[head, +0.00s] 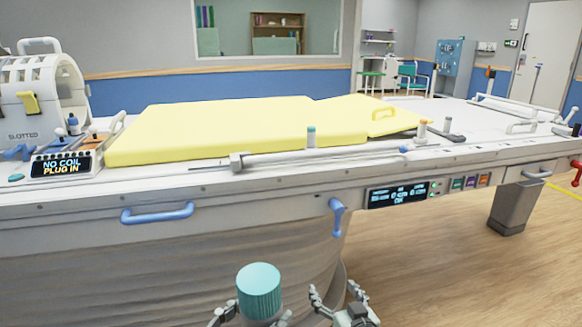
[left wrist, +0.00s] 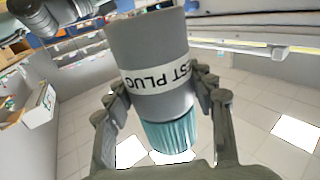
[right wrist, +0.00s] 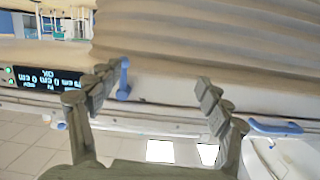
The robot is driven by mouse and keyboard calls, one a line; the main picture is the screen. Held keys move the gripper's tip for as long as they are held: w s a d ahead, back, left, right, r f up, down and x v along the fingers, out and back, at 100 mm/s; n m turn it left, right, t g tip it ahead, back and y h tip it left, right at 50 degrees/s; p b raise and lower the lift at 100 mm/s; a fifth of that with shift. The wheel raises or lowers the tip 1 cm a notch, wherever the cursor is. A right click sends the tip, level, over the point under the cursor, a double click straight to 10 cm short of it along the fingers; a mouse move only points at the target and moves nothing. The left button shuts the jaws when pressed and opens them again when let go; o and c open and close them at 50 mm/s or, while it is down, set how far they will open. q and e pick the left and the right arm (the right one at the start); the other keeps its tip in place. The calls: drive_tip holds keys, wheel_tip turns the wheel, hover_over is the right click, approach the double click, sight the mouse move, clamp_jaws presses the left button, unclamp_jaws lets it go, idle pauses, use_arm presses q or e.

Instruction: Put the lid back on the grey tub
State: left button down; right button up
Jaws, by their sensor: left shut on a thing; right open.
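The grey tub (left wrist: 150,55) is a cylinder with a white label, partly reading "ST PLUG", in the left wrist view. A ribbed teal lid (head: 259,290) is at the tub's upper end and looks in line with it. The lid also shows in the left wrist view (left wrist: 168,138); whether it is fully seated or screwed down I cannot tell. My left gripper (head: 254,316) is shut around the tub's grey body, below the lid. My right gripper (head: 336,298) is open and empty, just right of the tub. Its spread fingers show in the right wrist view (right wrist: 155,84).
A long white patient table (head: 80,205) with a yellow pad (head: 230,130) stands ahead, beyond both grippers. A blue handle (head: 157,213) and a blue lever (head: 337,215) stick out from its near side. Wood floor (head: 430,270) is clear at the right.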

drive_tip(key=s+d+f+g+h, duration=0.1)
drive_tip(key=s+d+f+g, duration=0.15)
drive_tip(key=f, duration=0.35)
drive_tip(key=s+d+f+g+h, duration=0.1)
drive_tip(key=s+d+f+h, duration=0.1)
drive_tip(key=s+d+f, duration=0.25)
drive_tip(key=s+d+f+g, duration=0.3)
drive_tip(key=s+f, duration=0.3)
drive_tip(key=s, duration=0.3)
drive_tip(key=s+d+f+g+h, duration=0.1)
drive_tip(key=s+d+f+g, duration=0.2)
drive_tip(key=s+f, duration=0.4)
drive_tip(key=s+d+f+g+h, duration=0.1)
drive_tip(key=s+d+f+g, duration=0.2)
drive_tip(key=s+f, duration=0.4)
drive_tip(key=s+d, duration=0.1)
drive_tip(key=s, duration=0.4)
drive_tip(key=shift+s, duration=0.4)
drive_tip(key=shift+d, duration=0.1)
